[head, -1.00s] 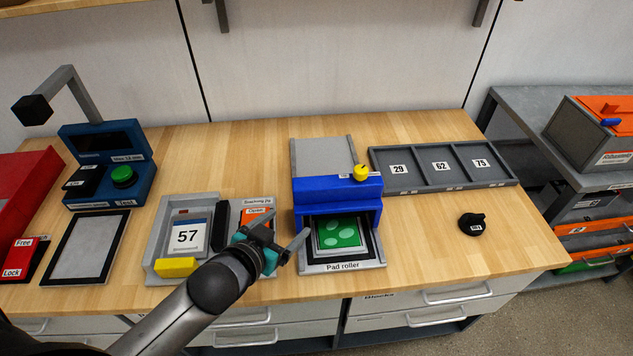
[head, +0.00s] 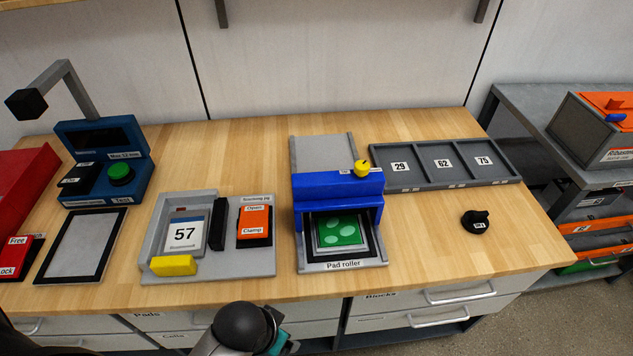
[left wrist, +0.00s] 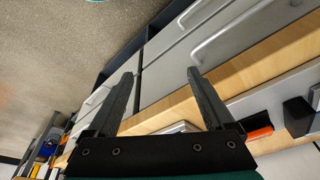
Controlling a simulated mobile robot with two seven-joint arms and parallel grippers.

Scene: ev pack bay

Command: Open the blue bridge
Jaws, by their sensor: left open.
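The blue bridge (head: 338,190) spans the pad roller (head: 343,265) on the bench. A yellow knob (head: 362,168) sits on its top edge. Under the bridge lies a green pad with pale ovals (head: 338,231) in a dark frame. My left gripper shows in the left wrist view (left wrist: 160,78), open, with nothing between its fingers. In the head view only part of my left arm shows at the bottom edge, in front of the bench and below left of the pad roller, apart from the bridge. My right gripper is in neither view.
Left of the roller is a clamping jig (head: 208,270) with a cell marked 57 and an orange clamp switch (head: 254,220). A grey three-slot tray (head: 440,181) and a black knob (head: 475,221) are at right. Drawers (head: 460,291) lie below the bench edge.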

